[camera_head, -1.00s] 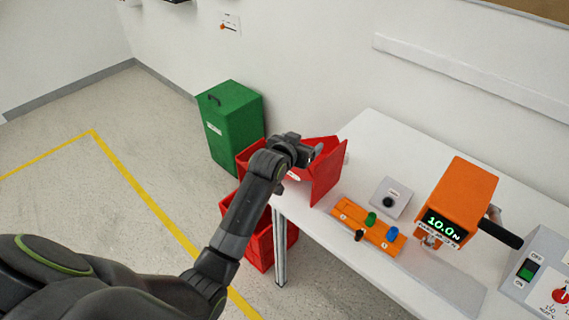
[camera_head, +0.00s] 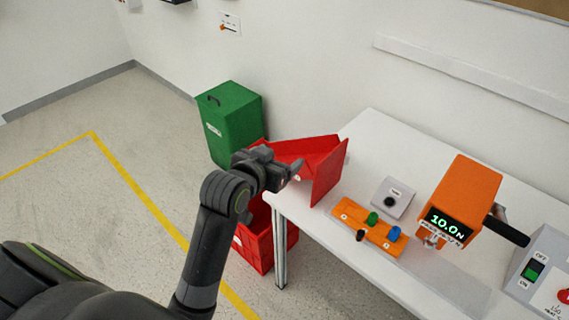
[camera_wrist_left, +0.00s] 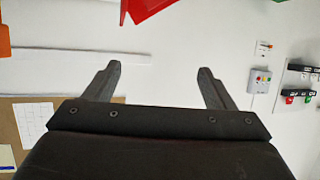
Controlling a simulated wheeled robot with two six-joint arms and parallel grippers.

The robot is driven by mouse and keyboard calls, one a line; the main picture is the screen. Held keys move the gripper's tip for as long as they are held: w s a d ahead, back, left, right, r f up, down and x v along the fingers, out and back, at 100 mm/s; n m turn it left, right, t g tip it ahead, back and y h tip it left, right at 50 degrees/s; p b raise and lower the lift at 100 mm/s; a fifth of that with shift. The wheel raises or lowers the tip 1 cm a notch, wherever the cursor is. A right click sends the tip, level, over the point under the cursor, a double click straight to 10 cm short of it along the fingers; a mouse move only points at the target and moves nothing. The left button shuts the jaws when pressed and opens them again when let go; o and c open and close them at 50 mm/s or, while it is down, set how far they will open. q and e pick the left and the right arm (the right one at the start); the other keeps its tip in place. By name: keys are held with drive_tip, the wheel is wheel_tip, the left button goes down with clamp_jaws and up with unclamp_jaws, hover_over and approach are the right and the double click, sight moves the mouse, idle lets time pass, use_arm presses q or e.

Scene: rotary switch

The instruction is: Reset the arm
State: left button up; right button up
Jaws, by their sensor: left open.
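My left arm comes in from the lower left in the head view. The right gripper is in neither view.
A red crate (camera_head: 262,250) and green bin (camera_head: 230,125) are left.

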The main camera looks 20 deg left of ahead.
use_arm(q)
drive_tip(key=shift+s+r, duration=0.1)
drive_tip(key=shift+s, duration=0.2)
wheel_tip(320, 180, down, 21)
drive_tip(key=a+g+y, duration=0.1)
drive_tip(key=a+g, duration=0.2)
drive_tip(key=g, duration=0.1)
drive_tip(key=s+a+f+n+g, duration=0.1)
drive_tip(key=s+f, duration=0.2)
drive_tip(key=f, duration=0.5)
drive_tip(key=s+a+f+g, duration=0.1)
drive_tip(key=s+f, duration=0.3)
drive_tip(key=f, duration=0.3)
drive_tip(key=s+a+f+g+y, duration=0.1)
drive_tip(key=s+a+f+g, duration=0.25)
drive_tip(key=s+f, duration=1.35)
drive_tip(key=s+f+g, duration=0.1)
drive_tip(key=s+f, duration=0.1)
drive_tip(key=s, duration=0.7)
drive_tip(key=s+f+g, duration=0.2)
drive_tip(key=s+f, duration=0.1)
drive_tip(key=s, duration=0.7)
drive_tip(key=shift+s+a+f+n, duration=0.2)
drive_tip(key=shift+s+f+n, duration=0.05)
drive_tip(key=shift+f+n, duration=0.1)
